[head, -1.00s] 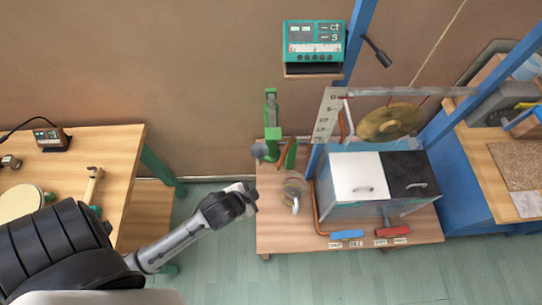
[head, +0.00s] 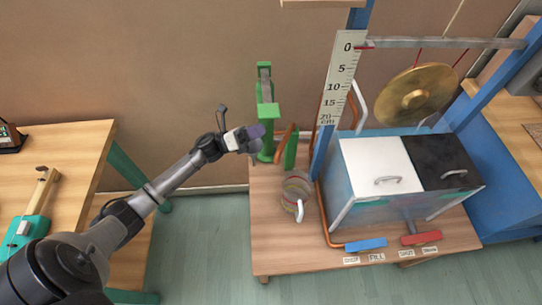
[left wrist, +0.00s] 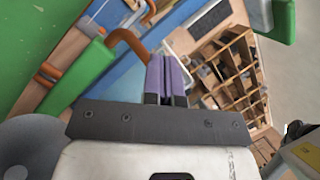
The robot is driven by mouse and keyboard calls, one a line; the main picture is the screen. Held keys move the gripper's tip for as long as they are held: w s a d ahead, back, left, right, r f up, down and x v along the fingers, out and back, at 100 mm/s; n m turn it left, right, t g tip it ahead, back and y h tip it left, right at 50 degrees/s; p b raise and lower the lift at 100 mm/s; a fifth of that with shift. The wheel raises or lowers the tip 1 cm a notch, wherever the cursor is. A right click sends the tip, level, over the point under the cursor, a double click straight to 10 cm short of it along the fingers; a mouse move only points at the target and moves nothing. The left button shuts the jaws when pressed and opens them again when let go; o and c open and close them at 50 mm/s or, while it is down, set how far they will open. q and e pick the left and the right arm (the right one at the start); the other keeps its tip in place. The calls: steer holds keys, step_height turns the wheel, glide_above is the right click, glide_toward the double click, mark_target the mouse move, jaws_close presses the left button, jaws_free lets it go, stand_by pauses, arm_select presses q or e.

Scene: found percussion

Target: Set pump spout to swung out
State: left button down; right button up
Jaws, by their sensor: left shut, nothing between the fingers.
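The green hand pump (head: 267,110) stands at the back left of the middle wooden bench. A grey part, which may be its spout, is mostly hidden behind my left gripper in the head view. A grey rounded piece (left wrist: 30,150) fills the lower left of the left wrist view, close to the gripper. My left gripper (head: 257,131) is beside the pump's lower body; its purple fingertips (left wrist: 167,75) are together with nothing between them. I cannot tell whether it touches the pump. My right gripper is out of view.
A clear jug (head: 297,188) stands in front of the pump. A brown curved handle on a green post (head: 290,150) is just right of the gripper. A tank with white and black lids (head: 380,165), a scale (head: 341,80) and a gong (head: 418,94) are further right.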

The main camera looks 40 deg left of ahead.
arm_select(q)
steer(key=s+a+f+m+g+h+b, duration=0.25)
steer(key=a+m+g, duration=0.2)
steer(key=m, duration=0.35)
steer(key=s+a+f+m+g+h+b, duration=0.1)
steer(key=a+f+m+g+h+b, duration=0.2)
steer(key=m+g, duration=0.35)
steer(key=b, duration=0.3)
glide_toward(285, 142)
steer(key=d, duration=0.5)
steer(key=shift+w+d+m+h, duration=0.3)
steer(key=shift+d+m, duration=0.15)
steer(key=shift+d, duration=0.15)
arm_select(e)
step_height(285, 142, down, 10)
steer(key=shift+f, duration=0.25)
arm_select(q)
steer(key=shift+d, duration=0.15)
